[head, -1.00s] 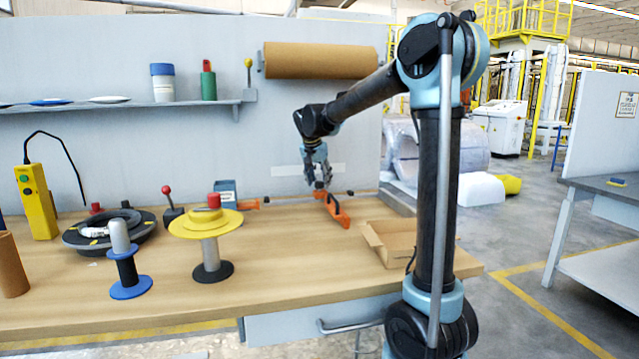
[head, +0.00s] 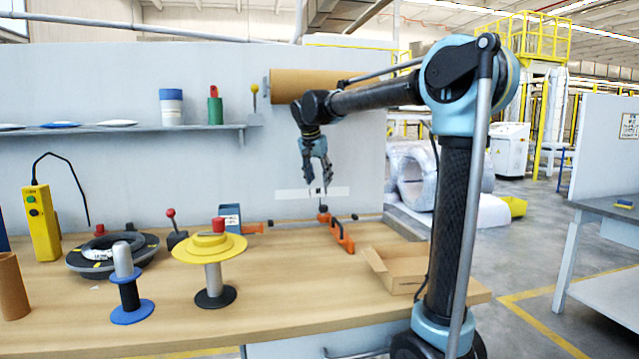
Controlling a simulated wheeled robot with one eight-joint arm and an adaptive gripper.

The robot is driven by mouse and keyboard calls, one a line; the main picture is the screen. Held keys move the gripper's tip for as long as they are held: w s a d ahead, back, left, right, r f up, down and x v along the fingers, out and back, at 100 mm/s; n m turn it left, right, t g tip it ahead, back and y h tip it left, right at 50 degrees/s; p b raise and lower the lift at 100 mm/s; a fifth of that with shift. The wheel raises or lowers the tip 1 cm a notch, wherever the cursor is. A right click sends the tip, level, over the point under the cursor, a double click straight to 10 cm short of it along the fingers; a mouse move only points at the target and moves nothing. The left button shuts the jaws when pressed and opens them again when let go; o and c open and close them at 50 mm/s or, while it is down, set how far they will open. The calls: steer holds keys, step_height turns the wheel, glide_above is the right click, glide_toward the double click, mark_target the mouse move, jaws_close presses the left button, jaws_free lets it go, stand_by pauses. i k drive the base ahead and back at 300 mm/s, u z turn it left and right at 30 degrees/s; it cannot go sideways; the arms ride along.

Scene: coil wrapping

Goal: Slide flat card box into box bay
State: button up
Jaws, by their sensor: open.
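A brown card box (head: 398,271) with raised flaps sits on the right end of the wooden bench, partly behind my arm. It looks like an open, shallow carton rather than a flat sheet. My gripper (head: 318,188) points down at the back of the bench, open, with nothing seen between its fingers. It is to the left of the card box and above an orange-and-black bar clamp (head: 340,236). No place in view can be made out clearly as the box bay.
A yellow-flanged spool (head: 209,248), a blue-based spindle (head: 128,290), a black coil (head: 105,255) and a yellow control box (head: 40,222) stand on the left. A brown paper roll (head: 315,84) hangs on the back panel. The bench's front middle is clear.

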mark_target(402, 269)
steer(key=z, duration=0.05)
steer(key=k, duration=1)
steer(key=u, duration=0.05)
